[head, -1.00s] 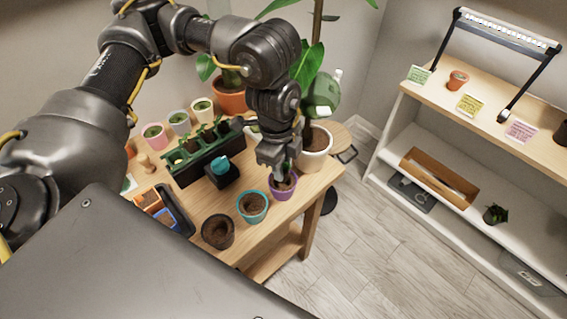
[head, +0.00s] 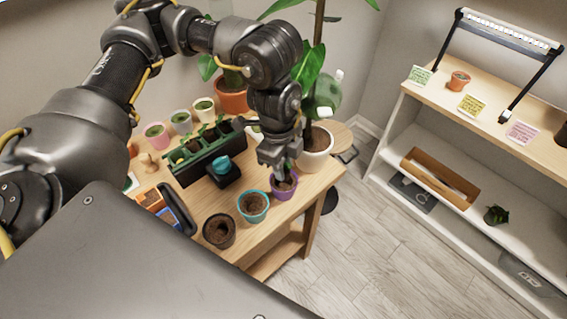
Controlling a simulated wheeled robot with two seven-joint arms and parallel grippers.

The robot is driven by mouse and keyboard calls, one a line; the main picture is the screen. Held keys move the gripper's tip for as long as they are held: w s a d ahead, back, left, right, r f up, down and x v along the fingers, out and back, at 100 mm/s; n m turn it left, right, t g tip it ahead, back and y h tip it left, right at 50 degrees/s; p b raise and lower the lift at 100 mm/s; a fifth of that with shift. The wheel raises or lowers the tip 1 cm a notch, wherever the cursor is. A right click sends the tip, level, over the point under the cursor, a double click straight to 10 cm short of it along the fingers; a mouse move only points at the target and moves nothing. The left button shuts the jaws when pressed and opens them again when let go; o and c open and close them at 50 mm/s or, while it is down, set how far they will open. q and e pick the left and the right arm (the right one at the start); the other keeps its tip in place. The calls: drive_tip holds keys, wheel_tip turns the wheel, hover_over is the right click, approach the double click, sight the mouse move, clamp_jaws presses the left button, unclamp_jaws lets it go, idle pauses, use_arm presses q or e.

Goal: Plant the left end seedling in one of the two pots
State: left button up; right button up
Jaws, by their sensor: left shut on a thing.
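My left gripper (head: 281,172) is over the purple pot (head: 284,190), pointing down. It is shut on a small seedling (head: 289,176), mostly hidden by the fingers; a little green shows at the pot's mouth. I cannot tell whether its base touches the soil. The teal pot (head: 253,207), filled with brown soil, stands beside the purple one, to its left. The green seedling tray (head: 190,174) with several seedlings is farther back on the wooden table. My right gripper is not in view.
A dark brown pot (head: 219,231) stands left of the teal pot. A black block with a teal top (head: 222,167) sits by the tray. A large white pot (head: 316,150) with a tall plant is close behind my gripper. Several small pots line the back.

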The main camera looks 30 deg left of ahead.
use_arm(q)
drive_tip(key=shift+f+b, duration=0.45)
drive_tip(key=shift+f, duration=0.15)
drive_tip(key=shift+f+b, duration=0.5)
drive_tip(key=shift+f, duration=0.25)
idle(0.5)
drive_tip(key=o, duration=1)
drive_tip(key=shift+o, duration=0.5)
drive_tip(key=o, duration=0.3)
